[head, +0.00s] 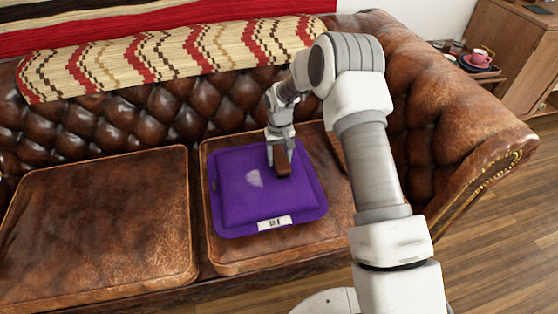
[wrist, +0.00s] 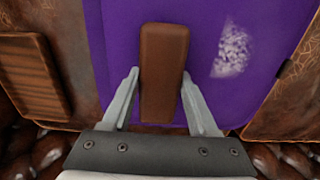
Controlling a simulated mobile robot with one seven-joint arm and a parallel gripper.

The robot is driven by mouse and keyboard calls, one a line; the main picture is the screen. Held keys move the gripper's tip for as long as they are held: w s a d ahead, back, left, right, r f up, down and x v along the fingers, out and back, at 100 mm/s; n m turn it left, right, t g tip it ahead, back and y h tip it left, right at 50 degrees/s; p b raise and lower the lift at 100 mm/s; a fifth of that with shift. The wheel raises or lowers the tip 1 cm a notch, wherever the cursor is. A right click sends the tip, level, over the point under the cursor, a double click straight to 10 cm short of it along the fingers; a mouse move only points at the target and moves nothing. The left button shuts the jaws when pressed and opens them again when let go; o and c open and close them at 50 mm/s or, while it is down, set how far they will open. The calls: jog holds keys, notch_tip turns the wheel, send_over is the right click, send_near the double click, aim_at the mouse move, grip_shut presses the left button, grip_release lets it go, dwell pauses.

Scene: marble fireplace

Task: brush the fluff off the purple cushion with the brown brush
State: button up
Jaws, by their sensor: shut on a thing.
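The purple cushion (head: 240,205) lies flat on the right seat of the leather sofa, with a white label at its front edge. A pale patch of fluff (head: 254,178) is on its upper face, left of my gripper; the fluff also shows in the wrist view (wrist: 232,50). My gripper (head: 279,146) points down over the cushion's back right part. It is shut on the brown brush (head: 282,161), which also shows between the fingers in the wrist view (wrist: 163,75). The brush is to the side of the fluff, apart from it. I cannot tell whether it touches the cushion.
A brown ridged block (wrist: 33,77) lies beside the cushion in the wrist view. The left sofa seat (head: 100,220) is empty. A patterned throw (head: 170,55) covers the backrest. A side table with a cup (head: 479,57) stands beyond the right armrest.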

aim_at(244, 172)
jog(key=shift+s+a+r, duration=0.1)
jog(key=shift+s+a, duration=0.15)
jog(key=shift+a, duration=0.8)
jog(key=shift+s+a+r, duration=0.1)
jog(key=shift+s+a, duration=0.1)
jog(key=shift+a, duration=0.8)
jog(key=shift+s+a+f+b, duration=0.1)
jog(key=shift+s+a+b, duration=0.2)
jog(key=shift+a, duration=0.9)
jog(key=shift+s+a+f+b, duration=0.15)
jog(key=shift+s+a, duration=0.2)
jog(key=shift+a, duration=0.9)
jog(key=shift+s+a+f+b, duration=0.1)
jog(key=shift+s+a+b, duration=0.2)
jog(key=shift+a, duration=0.9)
jog(key=shift+r+p, duration=1.9)
jog(key=shift+r, duration=1.1)
jog(key=shift+r+p, duration=0.9)
jog(key=shift+r, duration=0.6)
